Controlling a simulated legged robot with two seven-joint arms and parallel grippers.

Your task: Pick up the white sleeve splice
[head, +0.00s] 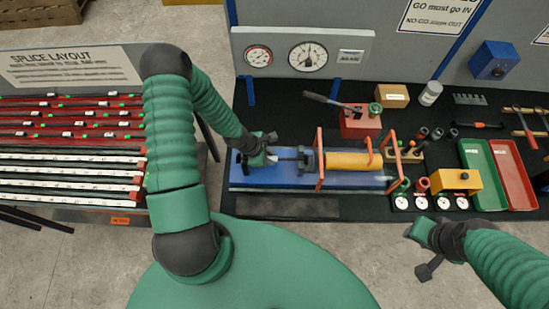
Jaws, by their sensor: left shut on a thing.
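My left gripper (271,150) is over the left part of a blue test bench (255,181), beside the dark fittings around a horizontal bar. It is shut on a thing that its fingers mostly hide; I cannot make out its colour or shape. I cannot single out one white sleeve splice. Small white pieces (66,134) sit on the red bars of the rack at the left. My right gripper (415,252) is at the lower right, in front of the table edge. Its fingers look apart, with nothing between them.
The bench carries a yellow cylinder (350,161) and upright orange bars (319,160). A red hand pump (360,123), a white can (430,93), a yellow block (456,181), gauges (421,202), a green tray (482,175) and a red tray (514,173) crowd the right side.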

